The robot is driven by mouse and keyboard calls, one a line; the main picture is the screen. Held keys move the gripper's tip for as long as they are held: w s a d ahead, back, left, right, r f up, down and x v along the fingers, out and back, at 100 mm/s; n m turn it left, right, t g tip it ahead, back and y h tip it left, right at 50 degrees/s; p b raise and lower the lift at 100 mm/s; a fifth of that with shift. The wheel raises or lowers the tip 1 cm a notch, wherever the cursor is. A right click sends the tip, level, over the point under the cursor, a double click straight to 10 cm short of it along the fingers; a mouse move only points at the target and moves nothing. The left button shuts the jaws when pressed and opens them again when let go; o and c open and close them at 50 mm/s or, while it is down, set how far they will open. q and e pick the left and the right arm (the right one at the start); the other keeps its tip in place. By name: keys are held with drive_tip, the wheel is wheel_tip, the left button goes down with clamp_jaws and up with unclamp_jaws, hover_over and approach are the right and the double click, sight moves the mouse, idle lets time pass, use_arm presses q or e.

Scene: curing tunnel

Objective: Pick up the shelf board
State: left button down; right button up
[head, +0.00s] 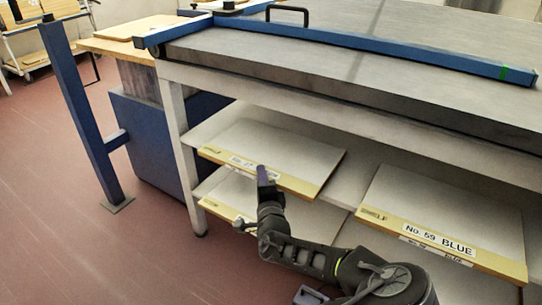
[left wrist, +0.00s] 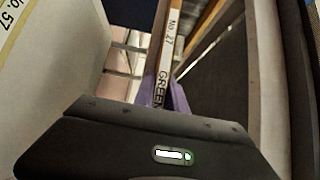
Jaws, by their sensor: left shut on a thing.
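My left gripper (head: 267,178) is at the front edge of the upper-left shelf board (head: 285,150), a pale board with a yellowish front edge and a white label. In the left wrist view the label on the board's edge (left wrist: 168,50) reads "No. 27 GREEN". The purple fingers (left wrist: 166,100) lie on both sides of that edge and are shut on it. The board lies flat on the upper shelf under the bench. The gripper hides part of its label in the head view.
Another board (head: 228,196) lies on the level below. A board labelled "No. 59 BLUE" (head: 450,215) lies to the right, with another edge beneath it. The grey bench top (head: 300,62) overhangs the shelves. A blue post (head: 83,120) stands left; red floor there is clear.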

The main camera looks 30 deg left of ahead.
use_arm(q)
drive_tip(key=shift+r, duration=0.2)
wheel_tip(320, 180, up, 9)
drive_tip(key=p, duration=0.4)
drive_tip(key=shift+f, duration=0.15)
drive_tip(key=shift+r+p, duration=0.3)
drive_tip(key=shift+r, duration=0.3)
